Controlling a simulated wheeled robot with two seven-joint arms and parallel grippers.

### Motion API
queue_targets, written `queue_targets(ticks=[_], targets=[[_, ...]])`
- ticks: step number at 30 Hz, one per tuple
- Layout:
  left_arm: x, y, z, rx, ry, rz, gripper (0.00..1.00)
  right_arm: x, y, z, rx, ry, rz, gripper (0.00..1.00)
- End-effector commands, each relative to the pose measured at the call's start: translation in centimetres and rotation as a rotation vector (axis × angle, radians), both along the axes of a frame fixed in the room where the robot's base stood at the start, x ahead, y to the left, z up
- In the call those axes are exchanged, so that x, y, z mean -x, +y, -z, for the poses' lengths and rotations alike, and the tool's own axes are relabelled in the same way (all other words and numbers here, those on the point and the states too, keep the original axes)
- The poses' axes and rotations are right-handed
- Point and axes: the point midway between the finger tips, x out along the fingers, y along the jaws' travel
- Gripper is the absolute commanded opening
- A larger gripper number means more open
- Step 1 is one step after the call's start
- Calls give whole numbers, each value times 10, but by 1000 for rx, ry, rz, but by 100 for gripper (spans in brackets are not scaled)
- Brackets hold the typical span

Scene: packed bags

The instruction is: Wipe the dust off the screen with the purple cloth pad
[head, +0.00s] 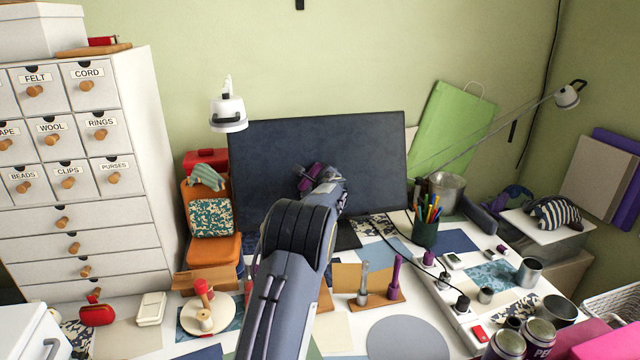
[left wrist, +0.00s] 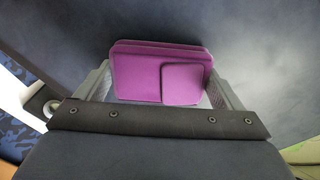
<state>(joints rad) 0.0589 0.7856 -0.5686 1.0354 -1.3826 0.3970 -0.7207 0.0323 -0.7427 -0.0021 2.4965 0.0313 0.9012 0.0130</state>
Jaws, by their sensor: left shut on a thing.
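The screen (head: 375,145) is a wide dark monitor standing at the back of the desk, with a faintly mottled, hazy surface. My left gripper (head: 318,180) reaches up in front of its middle. It is shut on the purple cloth pad (head: 308,174), which shows only in part beside the gripper. In the left wrist view the purple pad (left wrist: 140,75) sits between the two fingers of the gripper (left wrist: 160,90). The dark screen (left wrist: 265,50) fills the background right behind the pad. I cannot tell whether the pad touches it. My right gripper is not in view.
A drawer cabinet (head: 100,160) stands at left, and an orange chair-like stand (head: 212,250) beside the screen. A pen cup (head: 426,234), metal pot (head: 445,190) and lamp (head: 567,97) are at right.

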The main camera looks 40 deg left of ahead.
Motion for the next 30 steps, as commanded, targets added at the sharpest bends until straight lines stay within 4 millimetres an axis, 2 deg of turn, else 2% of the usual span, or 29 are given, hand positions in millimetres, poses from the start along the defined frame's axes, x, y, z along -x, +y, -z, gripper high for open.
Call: queue_targets(ticks=[1,5,19,30], targets=[[3,5,1,-2,5,-11,70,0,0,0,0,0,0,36],[5,3,1,-3,3,-11,70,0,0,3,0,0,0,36],[30,-35,-14,-1,-1,-3,70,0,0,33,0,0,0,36],[37,-43,-20,-1,1,-5,70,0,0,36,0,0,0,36]])
